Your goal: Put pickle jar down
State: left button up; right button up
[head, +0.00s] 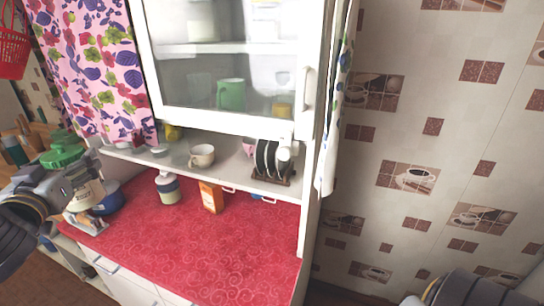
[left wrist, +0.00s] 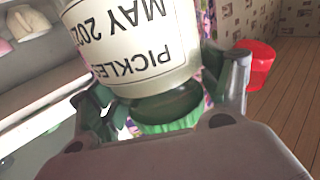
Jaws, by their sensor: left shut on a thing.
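The pickle jar (head: 88,192) has a green lid (head: 62,151) and a pale label, and is at the left of the head view, over the left end of the red counter. My left gripper (head: 76,188) is shut on it. In the left wrist view the jar (left wrist: 135,45) shows its label upside down, with the green lid (left wrist: 165,122) between the fingers (left wrist: 163,95). The jar is tilted in the head view. Its base is partly hidden, and I cannot tell whether it touches anything. My right gripper is not visible; only part of that arm shows at lower right.
The red patterned counter (head: 190,245) is clear in front. A shelf above holds a mug (head: 201,155) and a plate rack (head: 272,178). A pink curtain (head: 95,70) hangs at left.

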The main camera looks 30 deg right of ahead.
pick_arm(q)
jog(key=shift+n+y, duration=0.5)
jog(key=shift+y, duration=0.3)
jog(key=a+f, duration=0.3)
jog(key=shift+a+f, duration=0.1)
jog(key=shift+f, duration=0.2)
jog(key=shift+n+y, duration=0.3)
jog(key=shift+y, duration=0.1)
jog(key=shift+s+a+f, duration=0.1)
jog(key=shift+a+f, duration=0.35)
jog(key=shift+f, duration=0.3)
jog(key=shift+w+a+f, duration=0.1)
jog(key=shift+a+f, duration=0.35)
jog(key=shift+f, duration=0.25)
jog(key=shift+s+a+f, duration=0.1)
jog(key=shift+a+f, duration=0.35)
jog(key=shift+f, duration=0.3)
jog(key=shift+s+a+f+n+t+y, duration=0.1)
jog(key=shift+s+a+f+n+y, duration=0.35)
jog(key=shift+s+f, duration=2.5)
jog(key=shift+s+a+f+n+t+y, duration=0.1)
jog(key=shift+a+f+y, duration=0.65)
jog(key=shift+f, duration=5)
jog(key=shift+s+a+f+n+t+y, duration=0.2)
jog(key=shift+s+a+f, duration=1.1)
jog(key=shift+f, duration=3.05)
jog(key=shift+s+d, duration=0.2)
jog(key=shift+s, duration=0.05)
